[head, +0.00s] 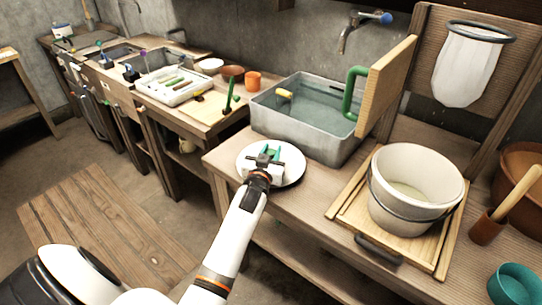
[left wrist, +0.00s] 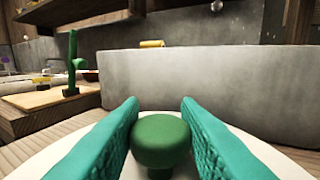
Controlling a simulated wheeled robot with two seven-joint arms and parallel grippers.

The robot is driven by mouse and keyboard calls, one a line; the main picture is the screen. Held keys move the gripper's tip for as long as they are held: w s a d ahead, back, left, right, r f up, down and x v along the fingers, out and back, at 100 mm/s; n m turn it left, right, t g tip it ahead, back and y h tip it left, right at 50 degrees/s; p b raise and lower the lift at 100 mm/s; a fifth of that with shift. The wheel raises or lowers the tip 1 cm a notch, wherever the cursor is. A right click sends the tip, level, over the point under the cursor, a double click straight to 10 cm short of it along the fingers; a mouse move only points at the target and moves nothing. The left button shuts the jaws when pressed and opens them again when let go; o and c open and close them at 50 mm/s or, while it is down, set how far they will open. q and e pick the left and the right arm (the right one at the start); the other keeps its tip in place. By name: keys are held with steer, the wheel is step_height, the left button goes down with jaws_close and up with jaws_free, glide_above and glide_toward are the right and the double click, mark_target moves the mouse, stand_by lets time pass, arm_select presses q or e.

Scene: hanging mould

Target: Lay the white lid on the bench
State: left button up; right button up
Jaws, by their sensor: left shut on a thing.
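The round white lid (head: 292,168) is at the near left end of the wooden bench (head: 310,204), just in front of the grey metal basin. Its green knob (left wrist: 161,140) stands up between the teal fingers of my left gripper (head: 268,155). The left gripper is shut on that knob, and the lid looks level. It also fills the bottom of the left wrist view (left wrist: 262,150). I cannot tell whether the lid touches the bench or hangs slightly above it. The fingers and wrist hide part of the lid. My right gripper is not in view.
The metal basin (head: 345,147) of water stands close behind the lid. A white bucket (head: 412,168) stands on a wooden board to the right, with a dark handle (head: 378,249) at the board's front. A wooden panel (head: 388,85) with a green handle rises by the basin. Bare bench lies between lid and board.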

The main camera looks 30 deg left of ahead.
arm_select(q)
steer(key=shift+f, duration=0.5)
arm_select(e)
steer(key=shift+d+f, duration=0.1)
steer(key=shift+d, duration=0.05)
arm_select(q)
steer(key=shift+f, duration=0.1)
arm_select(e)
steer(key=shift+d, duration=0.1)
arm_select(q)
steer(key=o, duration=1)
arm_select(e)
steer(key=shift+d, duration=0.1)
arm_select(q)
steer(key=v, duration=1)
steer(key=shift+s+d, duration=0.1)
steer(key=shift+s, duration=0.2)
steer(key=shift+s+d, duration=0.2)
steer(key=shift+s, duration=0.5)
